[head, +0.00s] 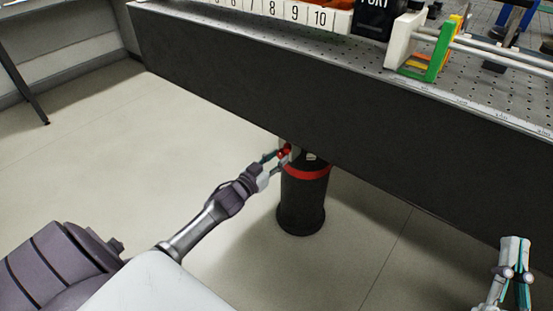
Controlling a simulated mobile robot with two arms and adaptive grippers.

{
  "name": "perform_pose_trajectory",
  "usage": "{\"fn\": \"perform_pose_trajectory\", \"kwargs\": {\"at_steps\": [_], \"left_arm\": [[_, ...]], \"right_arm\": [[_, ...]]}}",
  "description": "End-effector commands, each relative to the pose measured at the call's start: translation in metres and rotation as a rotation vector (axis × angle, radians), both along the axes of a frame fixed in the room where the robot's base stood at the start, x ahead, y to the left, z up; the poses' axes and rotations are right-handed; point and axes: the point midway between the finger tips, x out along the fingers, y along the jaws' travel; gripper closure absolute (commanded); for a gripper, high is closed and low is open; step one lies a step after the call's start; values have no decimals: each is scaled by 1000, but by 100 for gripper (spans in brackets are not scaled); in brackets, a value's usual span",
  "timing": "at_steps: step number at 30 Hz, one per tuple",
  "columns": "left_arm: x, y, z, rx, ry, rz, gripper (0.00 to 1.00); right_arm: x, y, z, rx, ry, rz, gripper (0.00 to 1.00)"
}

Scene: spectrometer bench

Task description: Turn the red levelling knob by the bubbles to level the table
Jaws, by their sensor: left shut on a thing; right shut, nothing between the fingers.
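The red levelling knob (286,151) is on the near side of a black support leg (303,205) under the table's edge. My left gripper (279,157) reaches in from the left and is shut on the knob; its fingers hide part of it. The optical table (330,102) is a thick black slab with a perforated metal top. No bubbles can be made out in this view. My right gripper (515,275) is at the lower right, shut and empty, apart from the leg.
On the table top stand a white numbered strip (290,12), a black box marked PORT (374,16) and a green and white rail holder (437,50). The leg has a red band (306,172). The pale floor (130,160) left of the leg is clear.

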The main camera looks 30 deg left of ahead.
Motion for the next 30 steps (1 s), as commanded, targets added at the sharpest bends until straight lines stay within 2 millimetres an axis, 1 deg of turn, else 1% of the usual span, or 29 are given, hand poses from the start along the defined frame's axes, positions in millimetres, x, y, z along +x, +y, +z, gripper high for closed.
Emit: {"fn": "perform_pose_trajectory", "kwargs": {"at_steps": [5, 11, 21, 25, 30], "left_arm": [[0, -1, 0, 35, -4, -1, 100], [0, -1, 2, 141, -13, 0, 100], [0, -1, 1, 445, -37, -1, 100], [0, -1, 1, 569, -46, 0, 100], [0, -2, 0, 720, -59, 0, 100]], "right_arm": [[3, 0, -3, -7, 28, -1, 100], [10, -2, -21, -41, 143, -11, 100], [17, -5, -58, -99, 361, -22, 100], [18, -6, -67, -112, 410, -25, 100], [18, -7, -73, -120, 442, -27, 100]]}}
